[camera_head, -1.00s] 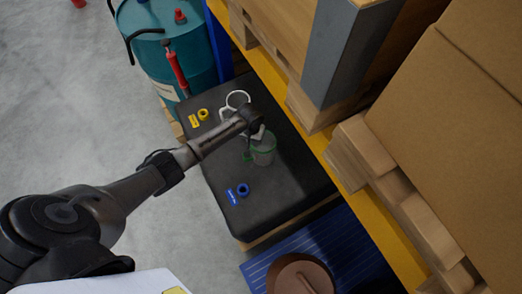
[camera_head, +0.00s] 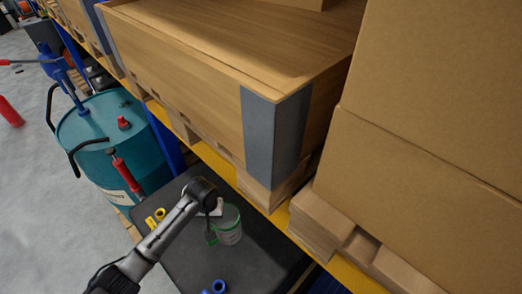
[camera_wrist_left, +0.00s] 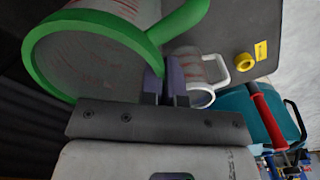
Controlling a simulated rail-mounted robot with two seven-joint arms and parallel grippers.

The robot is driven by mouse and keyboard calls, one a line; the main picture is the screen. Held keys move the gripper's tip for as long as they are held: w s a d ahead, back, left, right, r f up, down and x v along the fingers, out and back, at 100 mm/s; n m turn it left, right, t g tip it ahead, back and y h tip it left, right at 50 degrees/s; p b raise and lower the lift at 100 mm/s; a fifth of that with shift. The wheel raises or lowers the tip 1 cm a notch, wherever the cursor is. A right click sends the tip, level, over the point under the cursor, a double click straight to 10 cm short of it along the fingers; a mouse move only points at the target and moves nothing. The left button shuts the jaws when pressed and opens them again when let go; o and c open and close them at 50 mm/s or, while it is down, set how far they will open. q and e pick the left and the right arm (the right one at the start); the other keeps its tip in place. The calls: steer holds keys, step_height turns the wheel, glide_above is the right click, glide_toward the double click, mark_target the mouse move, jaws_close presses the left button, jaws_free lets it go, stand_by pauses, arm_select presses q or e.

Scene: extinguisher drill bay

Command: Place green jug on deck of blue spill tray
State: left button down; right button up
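The green jug (camera_head: 229,226) is clear with a green rim and handle. It stands on a black deck (camera_head: 250,262) in the head view. In the left wrist view the jug (camera_wrist_left: 95,50) fills the upper left, its mouth toward the camera. My left gripper (camera_head: 214,207) is at the jug's rim. Its fingers (camera_wrist_left: 163,82) are close together with the green rim running between them, apparently pinching it. Only a dark blue sliver (camera_head: 325,284) shows at the bottom edge of the head view, possibly the blue spill tray. My right gripper is not in view.
A white-handled jug (camera_wrist_left: 195,75) stands close beside the green jug. A yellow ring (camera_head: 160,213) and blue ring (camera_head: 218,286) sit on the deck. A teal drum (camera_head: 110,145) stands behind it. Shelving with a yellow beam (camera_head: 222,168) and boxes (camera_head: 430,170) overhang the right.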

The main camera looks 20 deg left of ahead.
arm_select(q)
steer(key=shift+r+n, duration=0.15)
steer(key=shift+n, duration=0.35)
steer(key=s+d+r+m+p, duration=0.1)
steer(key=s+d+r+m, duration=0.1)
steer(key=s+d+r, duration=0.55)
steer(key=s+d+r+m+p, duration=0.1)
steer(key=s+d+r, duration=0.4)
steer(key=d+r, duration=0.4)
steer(key=w+a+r+m+p, duration=0.1)
steer(key=a+r+p, duration=0.1)
steer(key=r, duration=0.6)
steer(key=w+a+r+m+p, duration=0.1)
steer(key=a+r+p, duration=0.1)
steer(key=r, duration=0.6)
steer(key=shift+r+m+p, duration=0.25)
steer(key=shift+m+p, duration=0.05)
steer(key=shift+p, duration=0.3)
steer(key=shift+w+f, duration=0.1)
steer(key=shift+f, duration=0.05)
